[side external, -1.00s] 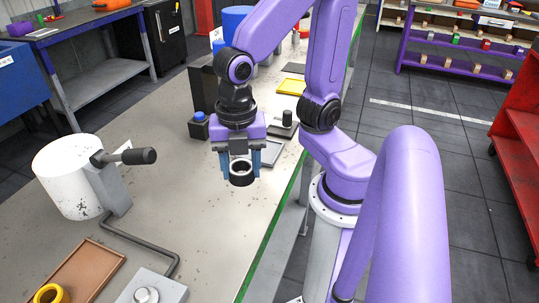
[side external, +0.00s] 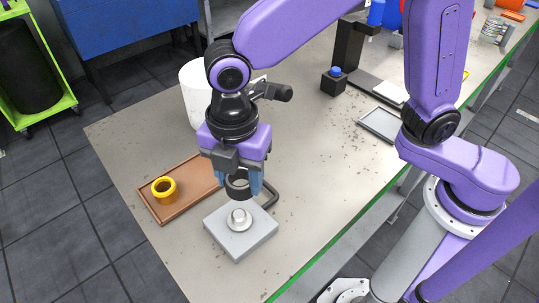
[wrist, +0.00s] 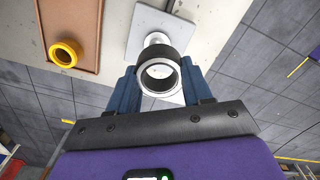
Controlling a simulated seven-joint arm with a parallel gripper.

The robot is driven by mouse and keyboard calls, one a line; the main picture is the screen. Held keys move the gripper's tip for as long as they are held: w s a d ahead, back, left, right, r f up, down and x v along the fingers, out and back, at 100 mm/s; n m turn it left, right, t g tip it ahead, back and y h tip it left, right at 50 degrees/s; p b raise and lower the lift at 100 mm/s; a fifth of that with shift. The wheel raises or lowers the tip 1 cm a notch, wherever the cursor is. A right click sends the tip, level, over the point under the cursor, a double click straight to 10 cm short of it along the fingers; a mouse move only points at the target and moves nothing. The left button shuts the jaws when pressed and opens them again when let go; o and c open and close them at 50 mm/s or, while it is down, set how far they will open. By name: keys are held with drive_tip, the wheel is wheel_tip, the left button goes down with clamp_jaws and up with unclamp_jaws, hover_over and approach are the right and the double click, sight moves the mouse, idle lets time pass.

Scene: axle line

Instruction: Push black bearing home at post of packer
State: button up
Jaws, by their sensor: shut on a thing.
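My gripper (side external: 241,187) is shut on the black bearing (side external: 238,194), a short dark ring with a bright metal inner face. The wrist view shows the bearing (wrist: 166,53) between the two blue fingers, its bore open and empty. The silver post (side external: 239,219) stands on a grey square plate (side external: 262,229) on the bench. In the side view the bearing is above and slightly behind the post, apart from it. The post (wrist: 156,38) also shows past the bearing in the wrist view. I cannot tell which part is the packer.
A yellow ring (side external: 164,189) sits in a brown tray (side external: 198,186) left of the plate. Behind my gripper are a white drum (side external: 193,88) and a dark handle (side external: 273,91).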

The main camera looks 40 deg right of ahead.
sight(239, 215)
drive_tip(key=shift+a+f, duration=0.1)
drive_tip(key=shift+a, duration=0.55)
drive_tip(key=shift+f, duration=2.85)
drive_tip(key=shift+f, duration=1.75)
drive_tip(key=o, duration=1.3)
wheel_tip(239, 215, up, 17)
drive_tip(key=shift+r, duration=0.2)
